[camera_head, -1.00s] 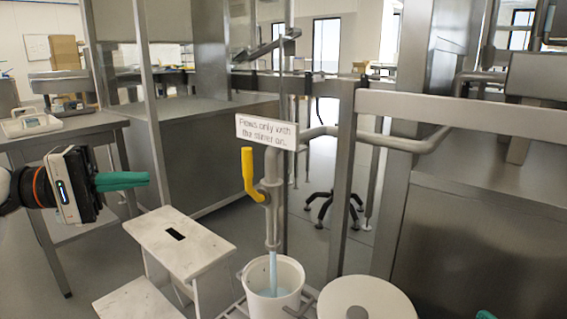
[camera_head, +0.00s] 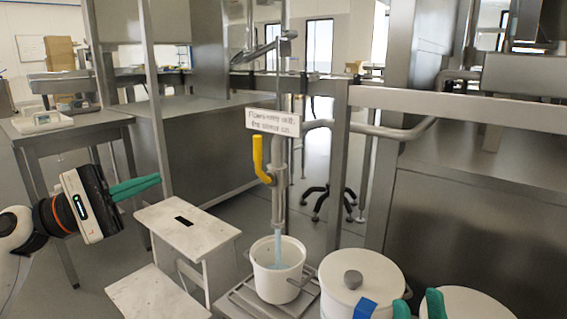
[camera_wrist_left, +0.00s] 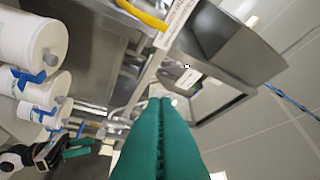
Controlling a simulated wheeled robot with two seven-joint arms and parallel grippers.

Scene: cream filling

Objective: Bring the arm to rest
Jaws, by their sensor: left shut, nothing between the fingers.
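My left gripper (camera_head: 135,187) is at the left of the head view, its teal fingers pressed together and empty, pointing right above the white step stool. Its shut fingers also fill the lower middle of the left wrist view (camera_wrist_left: 162,140). My right gripper (camera_head: 418,306) shows only as two teal fingertips at the bottom right, with a gap between them, in front of the lidded white containers. A white bucket (camera_head: 277,283) stands under a pipe with a yellow handle (camera_head: 259,159). A pale blue stream (camera_head: 278,247) runs from the pipe into the bucket.
The white step stool (camera_head: 187,229) stands below and right of my left gripper. A lidded white container (camera_head: 361,268) is right of the bucket. A steel table (camera_head: 78,122) with a scale is behind left. A sign (camera_head: 273,122) hangs on the pipe.

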